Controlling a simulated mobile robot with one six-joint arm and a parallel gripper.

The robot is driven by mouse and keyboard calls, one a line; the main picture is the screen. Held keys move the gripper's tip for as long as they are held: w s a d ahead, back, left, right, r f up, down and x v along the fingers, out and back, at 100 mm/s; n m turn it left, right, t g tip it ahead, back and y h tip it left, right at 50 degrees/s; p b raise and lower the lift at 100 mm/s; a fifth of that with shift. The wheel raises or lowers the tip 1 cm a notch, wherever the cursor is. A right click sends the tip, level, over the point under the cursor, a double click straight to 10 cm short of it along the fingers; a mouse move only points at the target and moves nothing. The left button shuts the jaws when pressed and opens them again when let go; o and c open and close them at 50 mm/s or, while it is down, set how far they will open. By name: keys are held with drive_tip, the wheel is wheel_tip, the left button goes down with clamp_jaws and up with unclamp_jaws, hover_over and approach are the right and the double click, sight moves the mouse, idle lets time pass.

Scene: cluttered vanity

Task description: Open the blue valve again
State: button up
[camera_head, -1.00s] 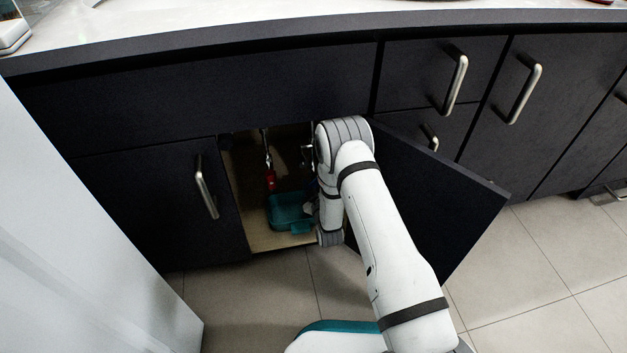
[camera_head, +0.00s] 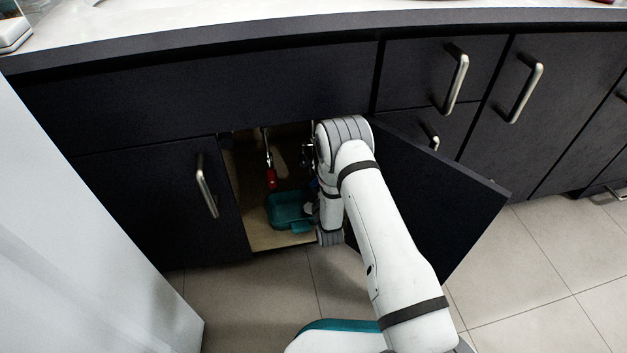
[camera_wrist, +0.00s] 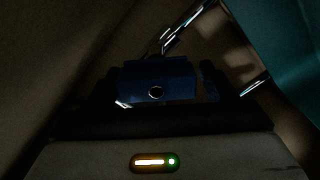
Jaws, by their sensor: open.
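The blue valve handle (camera_wrist: 157,82) is a dark blue block with a round hole or screw in its face, in the middle of the dim wrist view. A shiny metal pipe (camera_wrist: 178,32) runs up and right behind it. My gripper (camera_wrist: 158,92) is open, with its dark fingers on either side of the handle. Whether either finger touches it is too dark to tell. In the head view my arm reaches into the open cabinet and hides the gripper and most of the valve.
A red valve handle (camera_head: 271,178) hangs on a pipe left of my arm. A teal bin (camera_head: 288,210) stands on the cabinet floor (camera_head: 265,240); a teal surface (camera_wrist: 285,40) fills the wrist view's upper right. The open door (camera_head: 430,195) is close on my arm's right.

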wheel_tip(320, 180, up, 10)
drive_tip(key=p, duration=0.4)
drive_tip(key=shift+p, duration=0.4)
